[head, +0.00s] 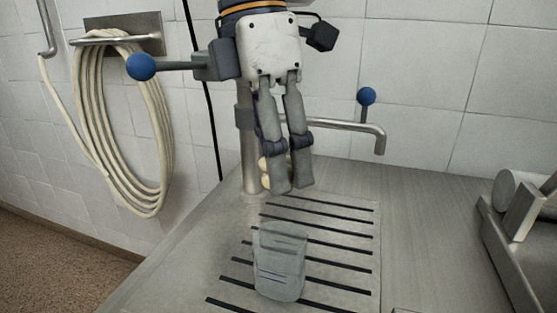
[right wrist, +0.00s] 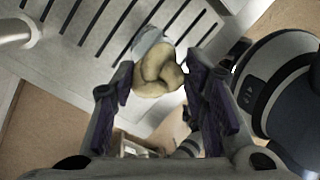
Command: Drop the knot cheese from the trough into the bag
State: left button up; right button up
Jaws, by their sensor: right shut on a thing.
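The knot cheese (right wrist: 158,72) is a pale yellow knotted lump between my right gripper's fingertips in the right wrist view. In the head view only part of the cheese (head: 264,171) shows beside the fingers. My right gripper (head: 288,188) is shut on it, pointing down and holding it above the slotted counter. The bag (head: 279,265) is a translucent grey-blue pouch standing on the slots, below and in front of the gripper. In the right wrist view the bag (right wrist: 148,43) is partly hidden behind the cheese. I cannot identify the trough. My left gripper is not in view.
The steel counter (head: 425,235) has a slotted drain area (head: 345,262) and clear space to its right. A tap (head: 350,128) stands behind the gripper. A metal device (head: 520,225) sits at the right edge. A coiled hose (head: 95,120) hangs on the tiled wall.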

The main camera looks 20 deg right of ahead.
aim_at(278, 232)
jog(key=shift+s+f, duration=0.15)
jog(key=shift+f, duration=0.05)
jog(key=shift+s+f, duration=0.1)
jog(key=shift+f, duration=2.85)
jog(key=o, duration=1.2)
jog(key=shift+o, duration=0.6)
jog(key=o, duration=0.4)
jog(key=shift+c, duration=0.2)
